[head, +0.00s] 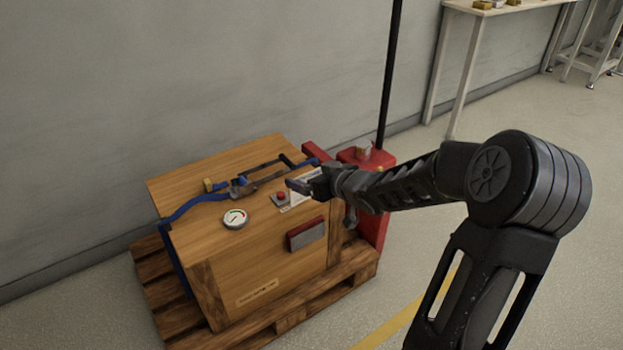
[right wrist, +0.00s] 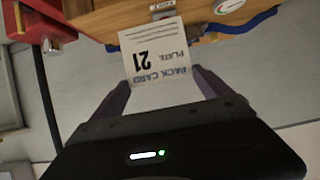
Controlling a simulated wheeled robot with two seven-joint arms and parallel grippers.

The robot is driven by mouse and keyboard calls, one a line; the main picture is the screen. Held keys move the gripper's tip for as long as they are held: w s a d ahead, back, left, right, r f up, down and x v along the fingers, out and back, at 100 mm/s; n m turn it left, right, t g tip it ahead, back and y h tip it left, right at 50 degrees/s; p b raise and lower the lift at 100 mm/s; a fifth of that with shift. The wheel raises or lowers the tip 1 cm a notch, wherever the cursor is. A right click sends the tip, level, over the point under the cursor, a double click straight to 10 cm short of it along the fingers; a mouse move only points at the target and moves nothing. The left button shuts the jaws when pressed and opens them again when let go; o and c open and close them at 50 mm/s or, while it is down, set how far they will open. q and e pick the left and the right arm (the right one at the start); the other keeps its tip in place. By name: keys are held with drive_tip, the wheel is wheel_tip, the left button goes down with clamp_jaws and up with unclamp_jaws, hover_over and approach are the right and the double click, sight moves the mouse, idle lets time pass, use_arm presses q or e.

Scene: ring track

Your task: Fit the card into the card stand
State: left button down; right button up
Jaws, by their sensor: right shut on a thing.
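The white card (right wrist: 158,68), printed "PACK CARD PLATE 21", is held between the two fingers of my right gripper (right wrist: 165,95) in the right wrist view. Its far edge is beside the wooden edge of the crate top; I cannot tell whether it touches. In the head view my right gripper (head: 305,187) is over the right part of the wooden crate (head: 245,272), and the card (head: 301,200) shows as a small white patch below it. I cannot clearly make out the card stand; it may be hidden by the card or gripper. My left gripper is out of view.
On the crate are a red button (head: 281,197), a round gauge (head: 235,218) and a blue strap (head: 190,205). A red and grey block (head: 306,234) is on its front side. The crate sits on a pallet (head: 160,291), with a red pallet jack (head: 377,215) behind.

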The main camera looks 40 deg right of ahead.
drive_tip(key=shift+r, duration=0.1)
idle(0.6)
drive_tip(key=w+a+r, duration=0.3)
drive_tip(key=a+r, duration=1.3)
drive_tip(key=a, duration=0.2)
drive_tip(key=s+a+f, duration=0.2)
drive_tip(key=a+f, duration=0.4)
drive_tip(key=a, duration=0.3)
drive_tip(key=s+a+f, duration=0.3)
drive_tip(key=a+f, duration=0.3)
drive_tip(key=a, duration=0.3)
drive_tip(key=shift+f, duration=0.4)
